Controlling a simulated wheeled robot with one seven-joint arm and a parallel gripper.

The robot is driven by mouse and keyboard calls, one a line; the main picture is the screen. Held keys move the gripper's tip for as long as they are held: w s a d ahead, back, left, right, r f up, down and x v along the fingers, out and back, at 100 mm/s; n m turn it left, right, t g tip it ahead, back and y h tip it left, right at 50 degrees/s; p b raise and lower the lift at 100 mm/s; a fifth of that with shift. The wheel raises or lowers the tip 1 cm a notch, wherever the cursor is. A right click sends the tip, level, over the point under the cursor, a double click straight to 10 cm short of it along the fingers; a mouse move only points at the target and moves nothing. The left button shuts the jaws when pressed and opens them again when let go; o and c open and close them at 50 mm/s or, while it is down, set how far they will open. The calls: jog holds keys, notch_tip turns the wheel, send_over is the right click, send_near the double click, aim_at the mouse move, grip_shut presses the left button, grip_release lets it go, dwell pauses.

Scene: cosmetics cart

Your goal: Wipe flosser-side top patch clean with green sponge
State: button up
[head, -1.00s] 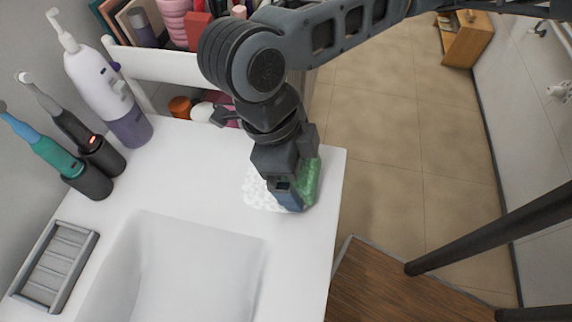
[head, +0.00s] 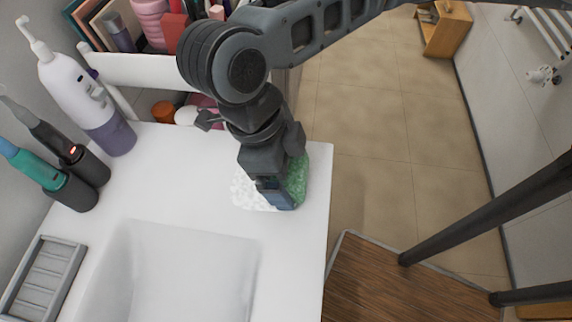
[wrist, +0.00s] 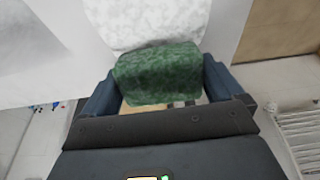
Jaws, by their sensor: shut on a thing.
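My gripper (head: 277,197) points down over the white cart top (head: 190,180), close to its right edge. It is shut on the green sponge (head: 298,180), which shows between the two fingers in the wrist view (wrist: 158,74). The sponge is at a white speckled patch (head: 248,190) and seems to touch it. The gripper and sponge hide the patch's right part. The patch also shows beyond the sponge in the wrist view (wrist: 140,22). The white and purple flosser (head: 85,95) stands upright at the back left of the top.
Two electric toothbrushes, one black (head: 80,160) and one teal (head: 38,170), stand at the left. A grey soap tray (head: 42,280) and a sunken basin (head: 185,280) lie in front. A white rail (head: 140,70) borders the back. Floor lies beyond the right edge.

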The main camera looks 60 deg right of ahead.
jog(key=shift+f, duration=0.35)
jog(key=shift+w, duration=0.1)
